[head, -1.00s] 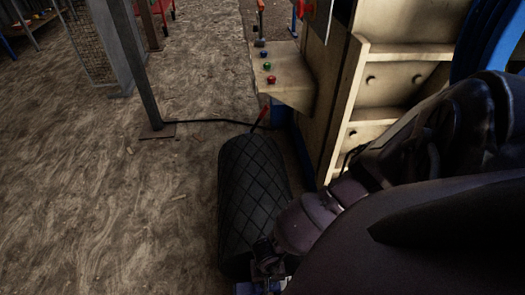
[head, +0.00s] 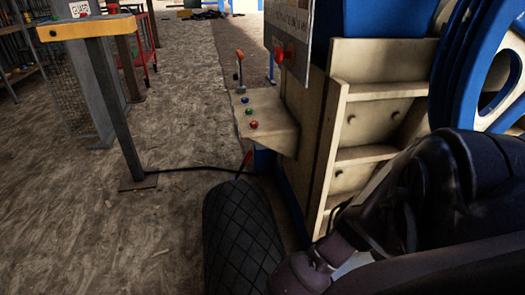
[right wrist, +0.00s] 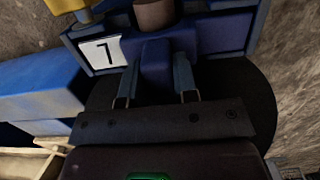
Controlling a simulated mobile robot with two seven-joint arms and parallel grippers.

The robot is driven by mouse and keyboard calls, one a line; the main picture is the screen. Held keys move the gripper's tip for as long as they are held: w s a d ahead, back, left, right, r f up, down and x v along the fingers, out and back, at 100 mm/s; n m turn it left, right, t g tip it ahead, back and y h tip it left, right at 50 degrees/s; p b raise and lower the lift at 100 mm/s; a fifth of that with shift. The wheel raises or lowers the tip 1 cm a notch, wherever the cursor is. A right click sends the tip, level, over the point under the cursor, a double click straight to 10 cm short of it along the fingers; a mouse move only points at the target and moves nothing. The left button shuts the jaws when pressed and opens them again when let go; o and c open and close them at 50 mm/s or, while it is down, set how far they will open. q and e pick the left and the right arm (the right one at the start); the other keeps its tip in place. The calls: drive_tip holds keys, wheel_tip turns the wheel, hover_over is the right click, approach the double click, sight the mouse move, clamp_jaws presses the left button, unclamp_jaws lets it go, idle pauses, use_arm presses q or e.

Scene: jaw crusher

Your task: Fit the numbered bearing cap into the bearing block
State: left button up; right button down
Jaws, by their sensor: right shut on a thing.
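In the right wrist view a blue part with a white plate marked 7, the numbered bearing cap (right wrist: 103,52), lies across the top. My right gripper (right wrist: 156,68) is shut on the cap's raised blue middle, one finger on each side. A brown round piece (right wrist: 155,13) shows at the top edge, just beyond that middle. In the head view my right arm comes in from the right, and its gripper is out of the picture. My left gripper is not in view. I cannot make out the bearing block in either view.
A shelf with coloured buttons (head: 266,122) and a lever (head: 239,72) juts from the machine. A yellow-topped post (head: 88,27) stands left. Floor between is mostly clear.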

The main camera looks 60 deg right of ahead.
drive_tip(key=c, duration=0.9)
unclamp_jaws()
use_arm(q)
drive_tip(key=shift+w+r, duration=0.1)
use_arm(e)
drive_tip(key=shift+r, duration=0.1)
drive_tip(key=shift+w+r+p, duration=0.1)
drive_tip(key=shift+r+p, duration=0.2)
drive_tip(key=r+p, duration=0.1)
drive_tip(key=r, duration=0.2)
drive_tip(key=r+p, duration=0.2)
drive_tip(key=r, duration=0.1)
drive_tip(key=r+p, duration=0.1)
drive_tip(key=r, duration=0.3)
drive_tip(key=shift+w+d, duration=0.4)
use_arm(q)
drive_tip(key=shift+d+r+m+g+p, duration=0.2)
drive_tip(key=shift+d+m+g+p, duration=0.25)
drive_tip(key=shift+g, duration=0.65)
use_arm(e)
drive_tip(key=shift+s+r, duration=0.15)
drive_tip(key=shift+r, duration=0.55)
